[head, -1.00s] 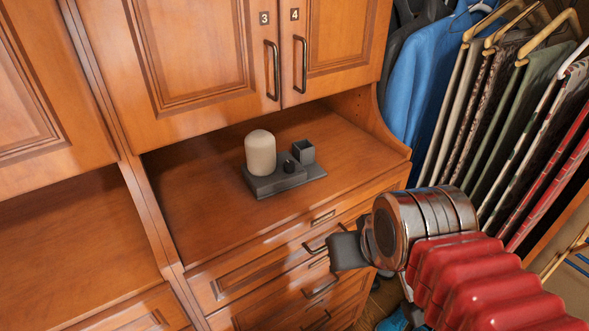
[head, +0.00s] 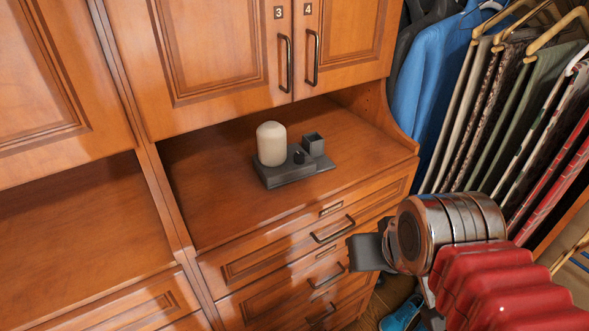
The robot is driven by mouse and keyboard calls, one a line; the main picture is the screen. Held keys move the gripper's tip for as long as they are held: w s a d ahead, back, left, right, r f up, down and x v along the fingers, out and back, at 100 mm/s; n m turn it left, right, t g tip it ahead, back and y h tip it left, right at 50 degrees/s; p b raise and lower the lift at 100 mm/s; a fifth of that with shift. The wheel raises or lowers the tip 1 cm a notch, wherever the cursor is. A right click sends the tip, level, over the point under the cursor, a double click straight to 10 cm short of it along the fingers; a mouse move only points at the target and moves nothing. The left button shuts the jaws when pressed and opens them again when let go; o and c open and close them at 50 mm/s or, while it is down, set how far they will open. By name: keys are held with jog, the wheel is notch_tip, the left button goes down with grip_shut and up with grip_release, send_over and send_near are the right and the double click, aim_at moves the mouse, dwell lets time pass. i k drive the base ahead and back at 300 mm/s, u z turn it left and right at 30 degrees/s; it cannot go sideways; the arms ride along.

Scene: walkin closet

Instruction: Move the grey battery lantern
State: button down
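The grey battery lantern (head: 289,175) stands on the wooden shelf under the cabinet doors. It has a flat dark grey base, an upright cream dome (head: 271,145) on its left, a small black knob (head: 299,157) and an open square grey cup (head: 313,144) on its right. My gripper (head: 362,252) is at the lower right, in front of the drawers and nearer the camera than the lantern. It is clear of the lantern in the picture. Only its dark grey side shows, so the gap between its fingers is hidden.
The shelf top (head: 220,205) is bare around the lantern. Doors marked 3 and 4 (head: 345,40) hang above it. Drawers with bar handles (head: 333,229) are below. Hanging clothes (head: 530,110) fill the right side. A blue shoe (head: 400,312) lies low down.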

aim_at(274, 164)
jog(key=u, duration=0.05)
jog(key=k, duration=1.95)
jog(key=u, duration=0.85)
jog(key=i, duration=1.65)
